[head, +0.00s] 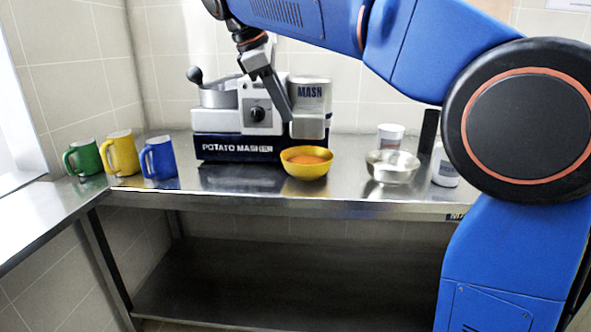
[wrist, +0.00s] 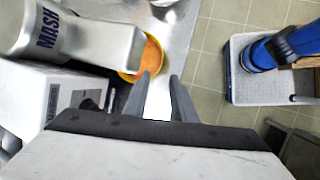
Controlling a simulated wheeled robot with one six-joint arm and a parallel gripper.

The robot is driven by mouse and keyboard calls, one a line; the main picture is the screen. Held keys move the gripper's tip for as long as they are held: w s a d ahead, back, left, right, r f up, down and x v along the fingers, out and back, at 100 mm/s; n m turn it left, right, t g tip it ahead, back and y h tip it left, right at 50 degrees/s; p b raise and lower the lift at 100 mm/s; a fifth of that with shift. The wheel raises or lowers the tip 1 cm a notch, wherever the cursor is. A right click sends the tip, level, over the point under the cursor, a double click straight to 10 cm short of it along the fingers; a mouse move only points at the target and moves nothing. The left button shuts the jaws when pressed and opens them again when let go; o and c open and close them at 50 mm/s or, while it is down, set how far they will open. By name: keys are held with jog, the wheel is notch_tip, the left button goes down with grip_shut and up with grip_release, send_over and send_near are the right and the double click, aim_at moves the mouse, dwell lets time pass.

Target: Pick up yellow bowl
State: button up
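The yellow bowl (head: 307,173) stands upright on the steel counter, in front of the masher's MASH spout, with orange food inside. In the wrist view its yellow rim (wrist: 127,77) shows past my fingertips, partly hidden by the spout and a finger. My gripper (wrist: 159,77) is open, its two fingers apart with nothing between them. In the head view it points down in front of the potato masher, above the bowl and to its left, not touching it.
The potato masher (head: 250,148) stands close behind the bowl. Green (head: 86,158), yellow (head: 121,155) and blue (head: 161,160) mugs stand at the left. A metal bowl (head: 391,174), a white tub (head: 391,131) and a white bottle (head: 444,170) are at the right.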

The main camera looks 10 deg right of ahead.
jog(key=shift+s+x, duration=0.1)
jog(key=shift+x, duration=4.2)
jog(key=shift+s+x, duration=0.15)
jog(key=shift+x, duration=4.1)
jog(key=shift+a+f, duration=0.15)
jog(key=shift+a, duration=0.05)
grip_shut()
